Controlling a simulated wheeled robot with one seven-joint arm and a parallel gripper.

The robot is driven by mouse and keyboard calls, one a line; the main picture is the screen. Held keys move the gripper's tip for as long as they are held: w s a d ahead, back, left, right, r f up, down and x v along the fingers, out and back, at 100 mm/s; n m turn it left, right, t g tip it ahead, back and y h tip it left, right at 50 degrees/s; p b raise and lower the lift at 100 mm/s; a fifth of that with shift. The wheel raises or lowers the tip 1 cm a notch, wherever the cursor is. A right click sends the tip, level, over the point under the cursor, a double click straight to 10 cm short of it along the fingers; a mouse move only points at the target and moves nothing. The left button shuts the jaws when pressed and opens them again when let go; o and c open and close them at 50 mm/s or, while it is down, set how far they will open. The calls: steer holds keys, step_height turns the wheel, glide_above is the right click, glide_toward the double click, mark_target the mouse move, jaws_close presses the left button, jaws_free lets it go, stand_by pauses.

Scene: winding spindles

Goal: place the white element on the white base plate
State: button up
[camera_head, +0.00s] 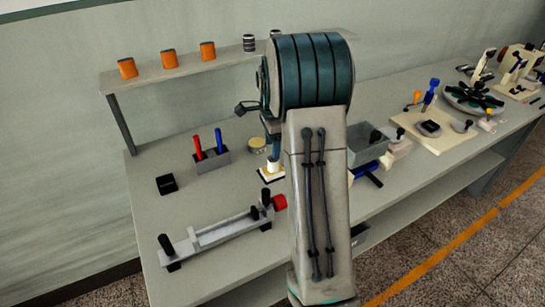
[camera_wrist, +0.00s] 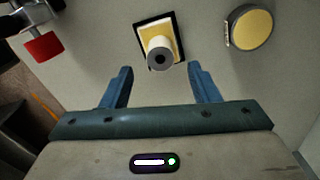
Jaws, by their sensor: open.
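The white element, a pale upright cylinder with a dark hole in its top, stands within the outline of a small square base plate; it shows in the wrist view (camera_wrist: 160,54) and in the head view (camera_head: 273,166). The plate is cream-white with a black border (camera_wrist: 175,24) and lies on the bench. I cannot tell how the cylinder is seated on it. My gripper (camera_wrist: 160,70) is open and empty, its two blue fingers apart on either side of the cylinder's near end, not touching it. In the head view my arm partly hides the gripper.
A round yellow-topped tin (camera_wrist: 250,28) lies right of the plate in the wrist view. A grey holder (camera_head: 214,160) with red and blue pins stands to the left. A long grey fixture with a red knob (camera_head: 280,202) lies in front. A grey bin (camera_head: 366,145) stands right.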

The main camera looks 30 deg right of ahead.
steer(key=s+a+r+n, duration=0.4)
steer(key=s+a+r, duration=0.1)
steer(key=r, duration=0.4)
steer(key=s+a+f+n+t, duration=0.1)
steer(key=s+a+n, duration=0.4)
steer(key=s+n, duration=0.3)
steer(key=s+a+n+t, duration=0.2)
steer(key=s+a+n, duration=0.3)
steer(key=s+n, duration=0.3)
steer(key=s, duration=0.4)
steer(key=shift+s+a+f, duration=0.35)
steer(key=shift+f, duration=0.05)
